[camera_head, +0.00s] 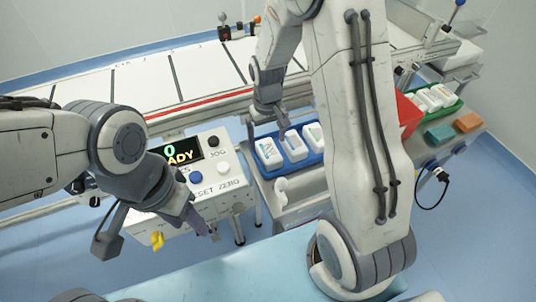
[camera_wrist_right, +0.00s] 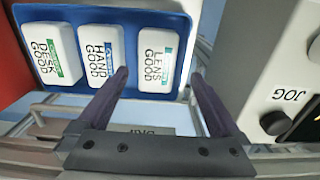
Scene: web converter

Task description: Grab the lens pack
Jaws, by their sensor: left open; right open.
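The lens pack (camera_wrist_right: 158,55), a white block with LENS GOOD print and a teal strip, lies in a blue tray (camera_wrist_right: 150,12) at the end nearest the JOG panel. In the head view the lens pack (camera_head: 268,151) is the leftmost in the tray. My right gripper (camera_wrist_right: 160,76) is open and empty; in the right wrist view its fingertips lie on either side of the lens pack's image. I cannot tell the exact height gap. My left gripper (camera_head: 203,229) is open and empty, in front of the control box.
The HAND GOOD pack (camera_wrist_right: 102,56) sits beside the lens pack, close to one finger; the DESK GOOD pack (camera_wrist_right: 51,52) is beyond. The control box (camera_head: 215,172) stands left of the tray. A red box (camera_head: 409,113) and green tray (camera_head: 452,107) are at right.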

